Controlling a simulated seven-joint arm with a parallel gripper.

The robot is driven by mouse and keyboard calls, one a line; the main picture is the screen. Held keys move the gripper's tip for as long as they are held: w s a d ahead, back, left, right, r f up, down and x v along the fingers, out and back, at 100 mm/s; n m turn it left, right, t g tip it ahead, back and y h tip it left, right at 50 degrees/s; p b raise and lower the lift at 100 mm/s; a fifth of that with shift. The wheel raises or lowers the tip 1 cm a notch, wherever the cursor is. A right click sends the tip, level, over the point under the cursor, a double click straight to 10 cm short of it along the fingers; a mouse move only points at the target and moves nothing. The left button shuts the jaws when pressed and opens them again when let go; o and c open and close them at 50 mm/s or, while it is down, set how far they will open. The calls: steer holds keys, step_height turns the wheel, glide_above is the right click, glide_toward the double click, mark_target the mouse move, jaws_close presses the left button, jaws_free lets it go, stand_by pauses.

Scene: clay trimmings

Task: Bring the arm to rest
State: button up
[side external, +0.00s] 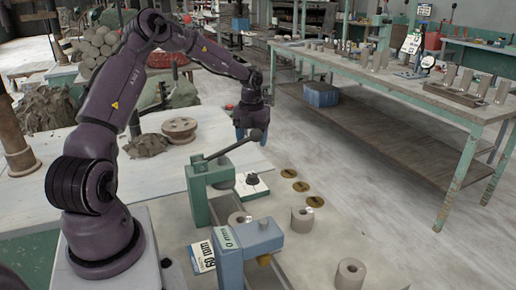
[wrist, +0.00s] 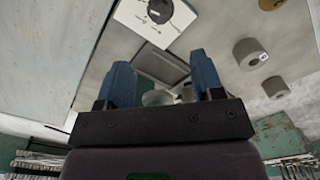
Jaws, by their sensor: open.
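My purple arm reaches out from its base at the left in the side view, bent at the elbow, with the wrist hanging down. Clay cylinders stand on the bench: one (side external: 302,219) right of the press, one (side external: 351,274) at the front, and one (side external: 238,220) at the press, partly hidden.
A white box with a black knob (side external: 251,187) sits behind the press. Several brass discs (side external: 301,186) lie to its right. A long green table (side external: 400,90) is across the floor.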

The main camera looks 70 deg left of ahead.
steer(key=d+r+n+t+y, duration=0.1)
steer(key=d+r+n+y, duration=0.1)
steer(key=d+r+n, duration=0.45)
steer(key=d+r+n+t+y, duration=0.1)
steer(key=d+r+n, duration=0.3)
steer(key=r+n, duration=0.5)
steer(key=s+d+r+n+t+h, duration=0.3)
steer(key=s+d+n, duration=0.8)
steer(key=s+d, duration=0.7)
steer(key=shift+s+r+t, duration=0.3)
steer(key=shift+s+r, duration=0.15)
steer(key=shift+s, duration=0.1)
